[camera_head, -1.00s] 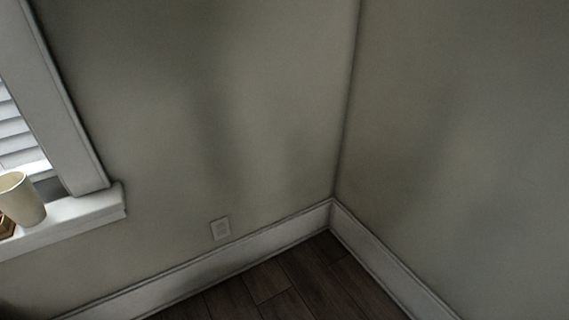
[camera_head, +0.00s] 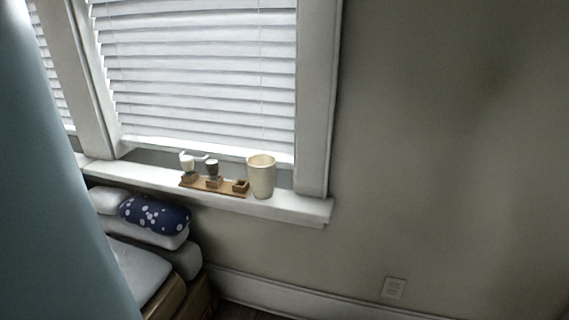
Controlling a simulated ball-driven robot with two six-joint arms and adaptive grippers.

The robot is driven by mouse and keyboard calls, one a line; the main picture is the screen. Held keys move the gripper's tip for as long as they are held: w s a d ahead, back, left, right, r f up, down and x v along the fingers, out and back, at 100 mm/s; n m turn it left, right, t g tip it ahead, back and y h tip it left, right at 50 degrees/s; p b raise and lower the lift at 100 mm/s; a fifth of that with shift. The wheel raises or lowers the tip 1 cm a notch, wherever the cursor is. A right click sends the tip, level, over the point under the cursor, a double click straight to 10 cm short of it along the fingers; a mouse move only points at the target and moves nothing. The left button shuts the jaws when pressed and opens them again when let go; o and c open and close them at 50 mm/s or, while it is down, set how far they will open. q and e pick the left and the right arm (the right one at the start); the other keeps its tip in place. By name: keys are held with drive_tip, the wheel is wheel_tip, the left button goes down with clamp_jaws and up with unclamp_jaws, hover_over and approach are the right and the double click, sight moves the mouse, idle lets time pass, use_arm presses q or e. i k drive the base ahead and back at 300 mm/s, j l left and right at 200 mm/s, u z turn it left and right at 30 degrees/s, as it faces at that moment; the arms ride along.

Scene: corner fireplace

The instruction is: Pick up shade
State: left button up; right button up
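A cream, open-topped, cup-shaped piece (camera_head: 261,177) stands upright at the right end of the wooden tray, on the white window sill (camera_head: 303,207). It may be the shade; I cannot tell for sure. White slatted blinds (camera_head: 200,70) cover the window behind it. Neither of my grippers is in view.
A small wooden tray (camera_head: 222,189) with little cups and a small wooden box sits on the sill. Below left are a dark blue dotted cushion (camera_head: 154,214) and white cushions. A large blue surface (camera_head: 50,200) close by blocks the left edge. Bare wall fills the right.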

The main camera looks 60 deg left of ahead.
sight(262, 178)
drive_tip(key=j+u, duration=0.2)
drive_tip(key=u, duration=1.75)
